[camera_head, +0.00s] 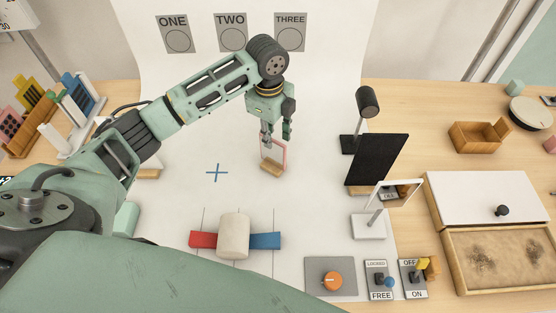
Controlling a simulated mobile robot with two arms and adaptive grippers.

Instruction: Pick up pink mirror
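The pink mirror (284,155) is a small upright pink frame on a wooden base (272,168), standing on the white surface near the middle of the head view. My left gripper (277,134) points down right above it, with its two fingers apart. The fingertips overlap the top of the frame in the picture. I cannot tell whether they touch it. The upper part of the frame is partly hidden by the fingers. My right gripper is not in view.
A black panel (378,162) and a dark lamp (367,104) stand to the right. A white-framed mirror (369,227) stands nearer. A cream cylinder (233,232) lies between red and blue blocks. Switch plates (331,277) are at the front. Around the blue cross (217,172) is clear.

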